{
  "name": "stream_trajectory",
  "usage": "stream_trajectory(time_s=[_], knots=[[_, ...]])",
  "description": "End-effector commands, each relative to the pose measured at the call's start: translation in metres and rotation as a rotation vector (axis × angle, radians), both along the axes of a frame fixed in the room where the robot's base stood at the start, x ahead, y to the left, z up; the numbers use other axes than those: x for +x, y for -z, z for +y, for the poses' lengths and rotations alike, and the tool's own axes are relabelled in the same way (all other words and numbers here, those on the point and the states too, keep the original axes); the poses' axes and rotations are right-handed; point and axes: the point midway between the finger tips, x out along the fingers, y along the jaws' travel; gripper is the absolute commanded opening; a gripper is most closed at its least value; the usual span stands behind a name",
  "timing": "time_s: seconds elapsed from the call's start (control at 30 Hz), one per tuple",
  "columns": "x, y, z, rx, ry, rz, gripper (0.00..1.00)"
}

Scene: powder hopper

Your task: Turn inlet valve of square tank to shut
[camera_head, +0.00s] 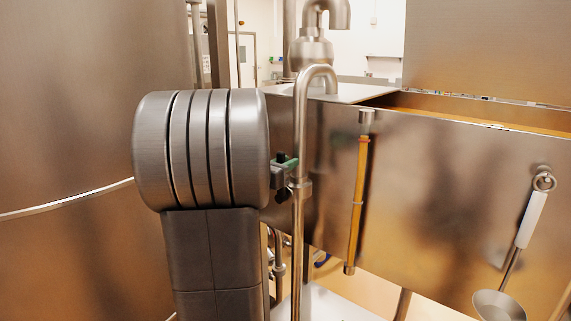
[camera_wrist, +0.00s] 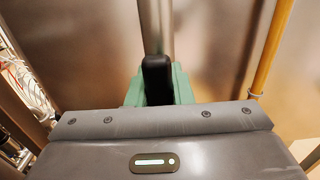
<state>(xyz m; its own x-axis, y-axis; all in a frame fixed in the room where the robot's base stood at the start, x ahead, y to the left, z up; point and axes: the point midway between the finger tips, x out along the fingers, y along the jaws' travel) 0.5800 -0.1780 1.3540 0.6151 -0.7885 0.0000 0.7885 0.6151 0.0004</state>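The square tank (camera_head: 430,190) is a brushed steel box on the right in the head view. A steel pipe with a hooked top (camera_head: 299,240) runs down in front of its left part. The inlet valve (camera_head: 302,188) is a small fitting on this pipe; a black handle (camera_wrist: 157,72) stands upright in the wrist view. My gripper (camera_head: 287,165) is at the valve, left of the pipe. In the wrist view its green fingers (camera_wrist: 157,92) sit close on both sides of the black handle, with no clear gap. My arm hides part of the valve area.
A yellow sight tube (camera_head: 357,190) runs down the tank front, right of the pipe; it also shows in the wrist view (camera_wrist: 272,45). A ladle with a white handle (camera_head: 530,220) hangs at right. A large steel vessel (camera_head: 70,130) fills the left side.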

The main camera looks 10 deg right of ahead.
Motion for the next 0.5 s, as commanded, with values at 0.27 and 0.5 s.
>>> stream_trajectory(time_s=[0.27, 0.5], knots=[[-0.0011, 0.0017, -0.0007, 0.008, 0.000, -0.010, 0.00], [-0.0075, 0.0063, -0.0056, 0.056, 0.000, -0.075, 0.00]])
